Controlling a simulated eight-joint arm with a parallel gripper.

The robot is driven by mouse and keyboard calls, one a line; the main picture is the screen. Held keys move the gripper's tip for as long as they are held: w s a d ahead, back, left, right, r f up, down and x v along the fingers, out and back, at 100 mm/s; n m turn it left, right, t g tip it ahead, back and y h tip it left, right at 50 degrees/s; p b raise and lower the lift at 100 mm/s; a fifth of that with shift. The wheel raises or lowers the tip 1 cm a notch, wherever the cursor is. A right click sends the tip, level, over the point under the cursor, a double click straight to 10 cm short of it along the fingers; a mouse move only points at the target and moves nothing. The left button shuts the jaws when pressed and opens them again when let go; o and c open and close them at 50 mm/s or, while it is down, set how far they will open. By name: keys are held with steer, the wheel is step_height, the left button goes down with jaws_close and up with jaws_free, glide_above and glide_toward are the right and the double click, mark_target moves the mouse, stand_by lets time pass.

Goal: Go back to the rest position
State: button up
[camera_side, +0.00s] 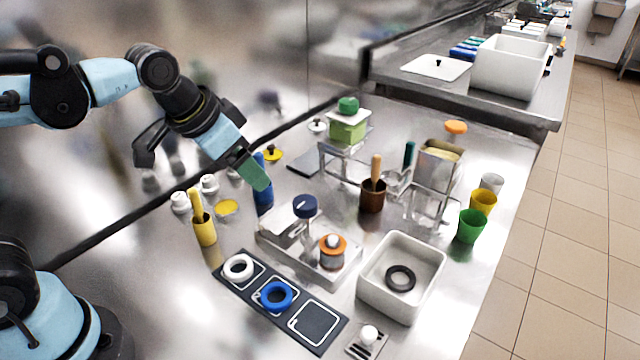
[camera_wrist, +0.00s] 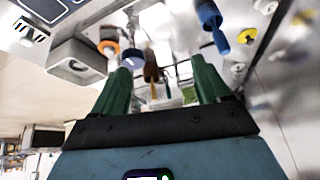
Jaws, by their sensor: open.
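My gripper (camera_side: 258,177) is in the air over the back left part of the steel counter, its green fingers pointing down and right. In the side view its fingertips overlap a blue holder with a blue handle (camera_side: 264,198); I cannot tell the gap between them. In the wrist view the two green fingers of my gripper (camera_wrist: 163,80) stand wide apart with nothing held between them. A brown holder with an orange handle (camera_wrist: 151,72) shows beyond the gap, and the blue holder (camera_wrist: 212,22) lies outside the right finger.
A yellow holder (camera_side: 204,228), a dark mat with white and blue rings (camera_side: 232,286), a steel tray (camera_side: 345,270) and a white bin (camera_side: 415,305) with a black ring stand below. Wire stands with a green-lidded box (camera_side: 348,128) and a metal container (camera_side: 436,168) rise right. The steel wall is behind.

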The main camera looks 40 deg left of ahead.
steer(key=shift+s+a+f+n+t, duration=0.8)
steer(key=shift+s+a+f+n, duration=0.7)
steer(key=shift+s+a, duration=0.55)
steer(key=w+d+r+m+g, duration=0.45)
steer(key=w+d+m, duration=0.45)
steer(key=d, duration=0.5)
steer(key=w+d+f+m+g, duration=0.1)
steer(key=w+d+f+m, duration=0.1)
steer(key=d, duration=0.5)
steer(key=w+d+f+m+g, duration=0.1)
steer(key=d+f+m, duration=0.1)
steer(key=d, duration=0.6)
steer(key=shift+w+d+f+m+g+y, duration=0.2)
steer(key=shift+w+f+m+g+y, duration=0.15)
steer(key=shift+f, duration=0.45)
